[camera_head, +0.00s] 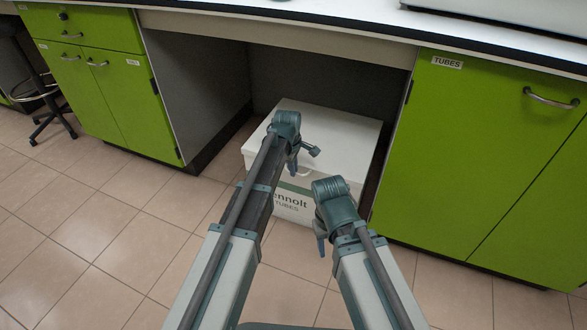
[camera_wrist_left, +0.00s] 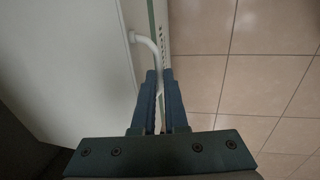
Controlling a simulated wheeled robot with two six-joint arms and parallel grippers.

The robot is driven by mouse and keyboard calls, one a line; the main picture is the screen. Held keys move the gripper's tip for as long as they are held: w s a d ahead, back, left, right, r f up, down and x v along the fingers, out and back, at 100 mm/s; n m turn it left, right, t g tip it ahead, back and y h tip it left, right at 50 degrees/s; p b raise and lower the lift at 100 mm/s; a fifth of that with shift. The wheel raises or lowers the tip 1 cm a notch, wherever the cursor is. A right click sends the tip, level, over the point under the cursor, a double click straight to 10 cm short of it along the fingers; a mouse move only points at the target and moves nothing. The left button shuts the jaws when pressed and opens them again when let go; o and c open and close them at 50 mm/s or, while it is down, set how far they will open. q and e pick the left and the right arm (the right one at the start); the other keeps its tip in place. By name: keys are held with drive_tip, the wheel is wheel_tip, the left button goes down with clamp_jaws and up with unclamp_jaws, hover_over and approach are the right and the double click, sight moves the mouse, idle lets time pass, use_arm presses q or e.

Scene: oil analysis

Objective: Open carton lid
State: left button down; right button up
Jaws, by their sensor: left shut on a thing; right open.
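The white carton (camera_head: 292,208) stands on the floor under the bench, its front printed with partly hidden lettering ending in "ennolt" and "TUBES". Its flat white lid (camera_head: 340,125) lies closed on top; it also fills the left of the left wrist view (camera_wrist_left: 65,65). A white curved handle (camera_wrist_left: 148,43) sticks out at the lid's front edge. My left gripper (camera_wrist_left: 159,76) is shut on this handle; in the head view the gripper (camera_head: 293,168) is at the lid's front edge, partly covering it. My right gripper (camera_head: 321,243) is open and empty, in front of the carton, pointing down.
Green cabinets stand at the left (camera_head: 90,80) and the right (camera_head: 480,150), the right one labelled "TUBES". The bench top (camera_head: 330,30) overhangs the carton. A dark stool (camera_head: 30,80) is at far left. The tiled floor (camera_head: 90,240) in front is clear.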

use_arm(q)
drive_tip(key=shift+r, duration=0.15)
drive_tip(key=w+d+r+p, duration=0.1)
drive_tip(key=w+r+p, duration=0.2)
drive_tip(key=r+p, duration=0.6)
drive_tip(key=w+d+r+p, duration=0.1)
drive_tip(key=w+r+p, duration=0.2)
drive_tip(key=r+p, duration=0.7)
drive_tip(key=shift+r, duration=0.15)
drive_tip(key=shift+w, duration=0.1)
drive_tip(key=c, duration=0.9)
unclamp_jaws()
drive_tip(key=shift+c, duration=0.2)
